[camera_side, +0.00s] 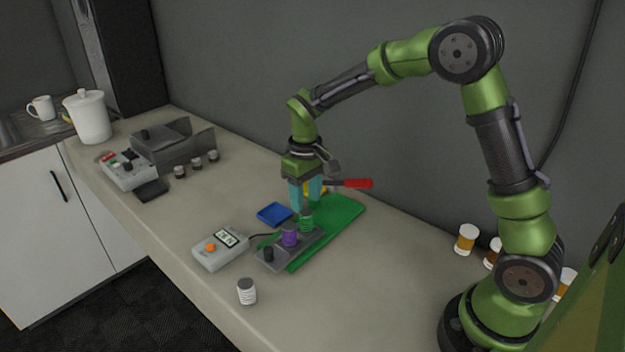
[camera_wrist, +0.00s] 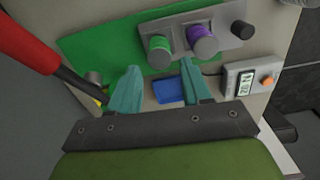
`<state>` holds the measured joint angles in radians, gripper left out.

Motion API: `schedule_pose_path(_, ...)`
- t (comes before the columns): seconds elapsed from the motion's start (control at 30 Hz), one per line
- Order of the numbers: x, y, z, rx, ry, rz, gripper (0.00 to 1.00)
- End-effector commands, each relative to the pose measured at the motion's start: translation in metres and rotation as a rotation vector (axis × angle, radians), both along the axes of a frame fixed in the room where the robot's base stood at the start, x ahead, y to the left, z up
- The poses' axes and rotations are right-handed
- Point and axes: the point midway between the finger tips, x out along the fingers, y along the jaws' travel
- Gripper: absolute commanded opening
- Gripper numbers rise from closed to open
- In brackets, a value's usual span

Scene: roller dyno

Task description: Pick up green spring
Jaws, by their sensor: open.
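The green spring (camera_side: 306,223) stands upright on a grey base plate (camera_side: 272,262), beside a purple spring (camera_side: 289,235). In the wrist view the green spring (camera_wrist: 157,46) is capped in grey and sits left of the purple spring (camera_wrist: 201,38). My gripper (camera_side: 305,208) points down with its teal fingers apart, above and just behind the green spring. In the wrist view my gripper (camera_wrist: 163,78) is open, and nothing shows between its fingers except the blue tray and the mat below.
The base plate lies on a green mat (camera_side: 342,215). A red-handled tool (camera_side: 357,183) is close behind my fingers. A blue tray (camera_side: 274,214), a meter with an orange knob (camera_side: 221,249) and a white-labelled jar (camera_side: 247,291) stand nearby.

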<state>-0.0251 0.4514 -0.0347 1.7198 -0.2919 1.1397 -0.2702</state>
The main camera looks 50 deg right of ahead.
Motion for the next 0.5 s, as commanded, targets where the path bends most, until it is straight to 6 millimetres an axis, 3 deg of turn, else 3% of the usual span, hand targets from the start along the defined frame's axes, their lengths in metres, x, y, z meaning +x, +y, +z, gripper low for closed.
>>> schedule_pose_path(0.23, -0.001, 0.000, -0.019, 0.000, 0.001, -0.001, 0.48)
schedule_pose_path(0.5, -0.002, -0.001, -0.057, 0.000, 0.002, -0.001, 0.48)
